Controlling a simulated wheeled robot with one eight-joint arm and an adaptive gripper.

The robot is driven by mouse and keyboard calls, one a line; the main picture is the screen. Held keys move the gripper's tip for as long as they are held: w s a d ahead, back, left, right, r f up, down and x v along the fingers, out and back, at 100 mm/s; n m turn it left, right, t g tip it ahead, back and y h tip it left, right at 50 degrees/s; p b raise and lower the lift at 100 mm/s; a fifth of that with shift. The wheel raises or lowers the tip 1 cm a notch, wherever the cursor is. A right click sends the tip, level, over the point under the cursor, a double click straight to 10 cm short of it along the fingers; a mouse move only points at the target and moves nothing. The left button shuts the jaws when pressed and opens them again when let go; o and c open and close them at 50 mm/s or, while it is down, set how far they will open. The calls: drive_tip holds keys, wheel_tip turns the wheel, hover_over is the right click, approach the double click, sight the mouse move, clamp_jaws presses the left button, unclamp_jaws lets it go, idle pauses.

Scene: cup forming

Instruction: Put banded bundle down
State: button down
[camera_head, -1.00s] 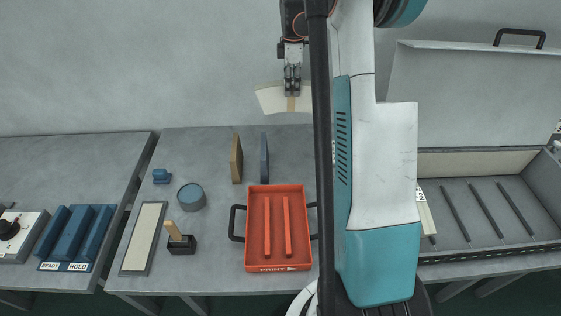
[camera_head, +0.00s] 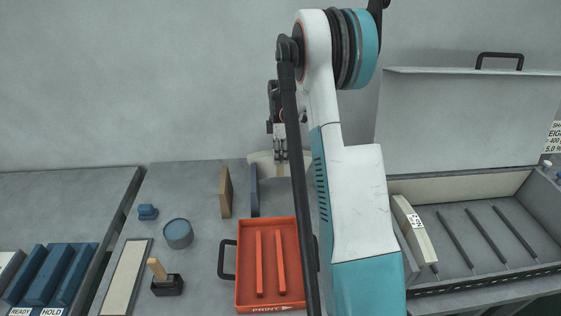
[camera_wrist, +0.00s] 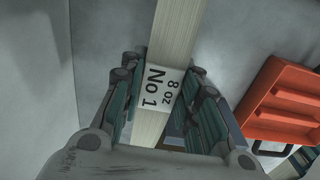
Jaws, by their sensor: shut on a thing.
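The banded bundle (camera_head: 264,167) is a curved stack of cream cup blanks. The bundle is near the back of the grey table, close to the tan upright plate (camera_head: 225,192) and blue upright plate (camera_head: 254,190). I cannot tell whether it touches the table. My arm hides part of its right end.
An orange PRINT tray (camera_head: 243,270) with two ribs stands in front. A stamp (camera_head: 167,285), round blue tin (camera_head: 178,235) and pale pad (camera_head: 127,275) are left of it. An open grey case (camera_head: 480,255) at right holds another banded bundle (camera_head: 413,235) and dividers.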

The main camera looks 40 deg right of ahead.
drive_tip(key=shift+f, duration=1.35)
drive_tip(key=shift+f+b, duration=0.1)
drive_tip(key=shift+b, duration=0.25)
drive_tip(key=c, duration=1.2)
unclamp_jaws()
wheel_tip(320, 180, up, 12)
drive_tip(key=p, duration=0.3)
